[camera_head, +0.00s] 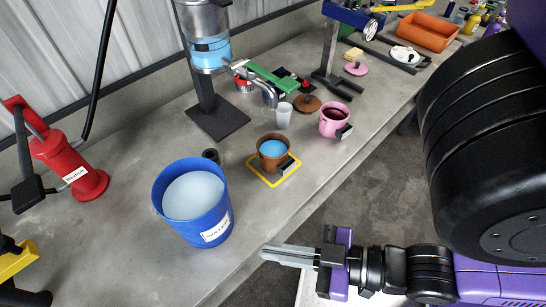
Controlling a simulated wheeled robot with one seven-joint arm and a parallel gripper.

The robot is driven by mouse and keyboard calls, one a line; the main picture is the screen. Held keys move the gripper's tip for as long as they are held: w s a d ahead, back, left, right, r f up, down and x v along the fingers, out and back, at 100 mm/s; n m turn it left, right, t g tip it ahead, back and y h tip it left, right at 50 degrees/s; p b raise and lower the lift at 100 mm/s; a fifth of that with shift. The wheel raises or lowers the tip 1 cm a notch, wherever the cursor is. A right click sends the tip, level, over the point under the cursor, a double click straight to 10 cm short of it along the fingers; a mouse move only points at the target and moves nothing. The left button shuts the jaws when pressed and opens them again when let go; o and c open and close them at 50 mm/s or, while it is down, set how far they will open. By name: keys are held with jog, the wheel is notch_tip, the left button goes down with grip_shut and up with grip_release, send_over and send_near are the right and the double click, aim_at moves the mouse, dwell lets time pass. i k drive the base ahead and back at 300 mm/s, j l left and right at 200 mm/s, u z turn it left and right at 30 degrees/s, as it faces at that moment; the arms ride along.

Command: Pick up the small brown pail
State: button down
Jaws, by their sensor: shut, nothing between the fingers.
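The small brown pail (272,151) stands upright on the grey bench, on or inside a yellow square frame (259,176). It holds blue liquid, and a dark block with a pale face sits at its right front side. My gripper (264,253) is at the bottom middle, pointing left. Its fingers are together and empty. It is nearer the camera than the pail, apart from it, around the bench's front edge.
A large blue WATER bucket (193,203) stands left of the pail. A metal dispenser column (203,85) with a spout rises behind. A pink pail (333,121), a clear cup (283,115) and a brown lid (307,104) are close by. A red pump (70,165) stands left.

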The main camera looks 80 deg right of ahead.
aim_at(273, 148)
jog(key=k+j+z, duration=0.15)
jog(key=z, duration=0.2)
jog(key=k+z, duration=0.15)
jog(key=z, duration=0.2)
jog(key=k+j+z, duration=0.1)
jog(key=z, duration=0.25)
jog(key=k, duration=0.1)
